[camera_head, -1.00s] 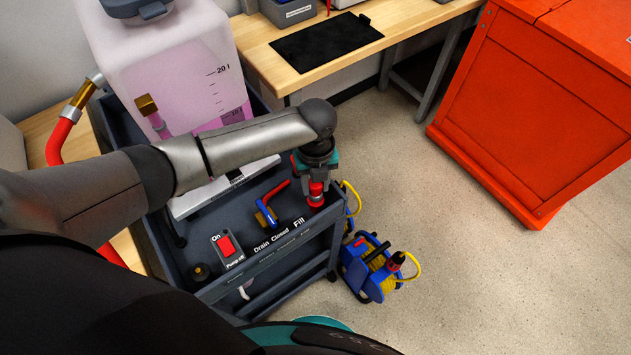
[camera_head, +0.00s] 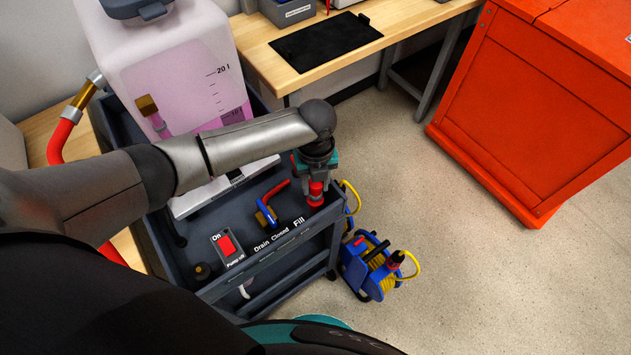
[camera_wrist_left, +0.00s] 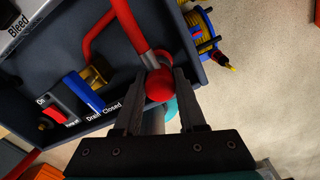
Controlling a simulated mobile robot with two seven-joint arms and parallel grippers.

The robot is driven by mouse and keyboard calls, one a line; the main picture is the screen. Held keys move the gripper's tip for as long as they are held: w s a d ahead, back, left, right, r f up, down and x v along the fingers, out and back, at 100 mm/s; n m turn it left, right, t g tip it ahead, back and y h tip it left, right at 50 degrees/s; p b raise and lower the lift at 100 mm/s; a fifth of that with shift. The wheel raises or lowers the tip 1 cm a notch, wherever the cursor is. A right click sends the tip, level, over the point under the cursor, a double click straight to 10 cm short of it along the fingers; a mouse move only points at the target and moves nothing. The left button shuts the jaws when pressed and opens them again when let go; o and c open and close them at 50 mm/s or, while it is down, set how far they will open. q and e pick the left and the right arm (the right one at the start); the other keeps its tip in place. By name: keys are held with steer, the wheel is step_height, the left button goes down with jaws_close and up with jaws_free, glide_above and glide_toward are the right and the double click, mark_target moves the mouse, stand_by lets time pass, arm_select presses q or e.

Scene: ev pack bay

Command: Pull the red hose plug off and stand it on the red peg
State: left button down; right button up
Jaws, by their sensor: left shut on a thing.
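The red plug (camera_head: 316,187) is at the right end of the grey cart, by the "Fill" label. In the left wrist view the red plug (camera_wrist_left: 160,85) shows as a rounded red end between the fingers. My left gripper (camera_head: 316,192) points down over this corner and is shut on the plug. A red hose (camera_wrist_left: 128,22) with a silver end (camera_wrist_left: 150,58) meets the plug in the wrist view; whether they are joined is unclear. I cannot pick out the red peg with certainty. My right gripper is not in view.
The cart (camera_head: 190,262) carries a blue valve handle (camera_head: 265,215), a red pump switch (camera_head: 226,244) and a tank (camera_head: 165,65) of pink fluid. A blue cable reel (camera_head: 368,268) stands on the floor at right. A wooden bench (camera_head: 255,45) and an orange cabinet (camera_head: 525,110) stand behind.

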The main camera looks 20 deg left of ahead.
arm_select(q)
steer(key=shift+f+b, duration=0.4)
steer(key=shift+f, duration=0.2)
steer(key=c, duration=0.8)
jaws_free()
steer(key=shift+o, duration=0.2)
step_height(320, 180, up, 11)
steer(key=p, duration=1.1)
